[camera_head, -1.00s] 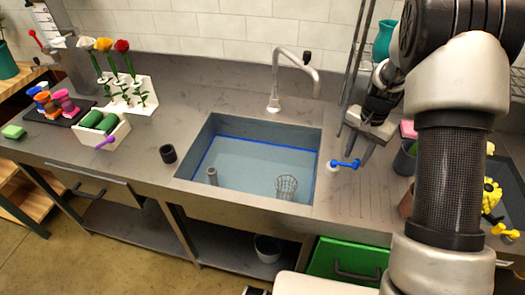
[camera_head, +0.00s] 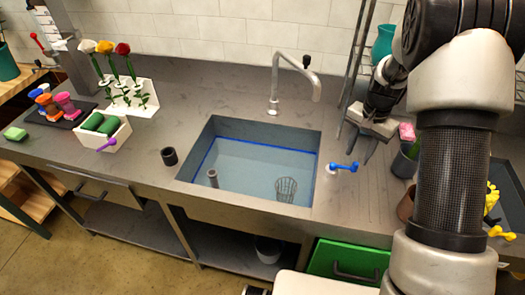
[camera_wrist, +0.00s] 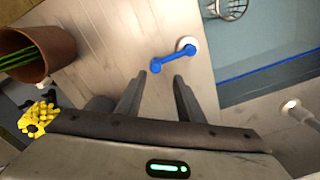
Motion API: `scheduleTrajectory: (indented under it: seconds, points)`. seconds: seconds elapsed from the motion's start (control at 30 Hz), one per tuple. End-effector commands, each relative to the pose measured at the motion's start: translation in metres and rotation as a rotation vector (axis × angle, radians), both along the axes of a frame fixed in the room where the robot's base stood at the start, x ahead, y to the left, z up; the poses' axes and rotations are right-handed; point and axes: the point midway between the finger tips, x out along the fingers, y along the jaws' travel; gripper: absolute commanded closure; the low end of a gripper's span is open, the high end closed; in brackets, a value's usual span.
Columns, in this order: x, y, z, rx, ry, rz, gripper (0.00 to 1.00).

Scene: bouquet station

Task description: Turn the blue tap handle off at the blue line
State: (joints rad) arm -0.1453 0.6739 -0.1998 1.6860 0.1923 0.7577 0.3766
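The blue tap handle (camera_head: 345,167) sits on a white round base on the counter, just right of the sink. In the wrist view the blue handle (camera_wrist: 172,56) lies beyond my fingertips, a short way off. My gripper (camera_head: 367,146) hangs above the counter behind and right of the handle. Its fingers (camera_wrist: 158,77) are apart with nothing between them, and they do not touch the handle. The sink (camera_head: 195,158) holds water, and a blue line (camera_head: 270,145) runs along its inner walls a little above the water. The grey faucet (camera_head: 275,85) stands behind the sink.
A wire basket (camera_head: 286,188) and a grey standpipe (camera_head: 212,178) stand in the sink. A brown pot (camera_wrist: 35,50) with green stems and yellow flowers (camera_wrist: 38,118) are near my gripper. A black cup (camera_head: 169,156) stands left of the sink.

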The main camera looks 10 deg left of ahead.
Motion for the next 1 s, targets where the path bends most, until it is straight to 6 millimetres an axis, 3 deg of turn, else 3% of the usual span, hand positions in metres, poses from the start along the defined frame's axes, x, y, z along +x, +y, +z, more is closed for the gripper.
scheduleTrajectory:
  seconds: [0.47, 1.0]
  points:
    - [0.0, 0.0, 0.05, 0.0, 0.0, 0.0, 0.66]
    - [-0.001, 0.0, 0.053, 0.001, -0.001, 0.001, 0.66]
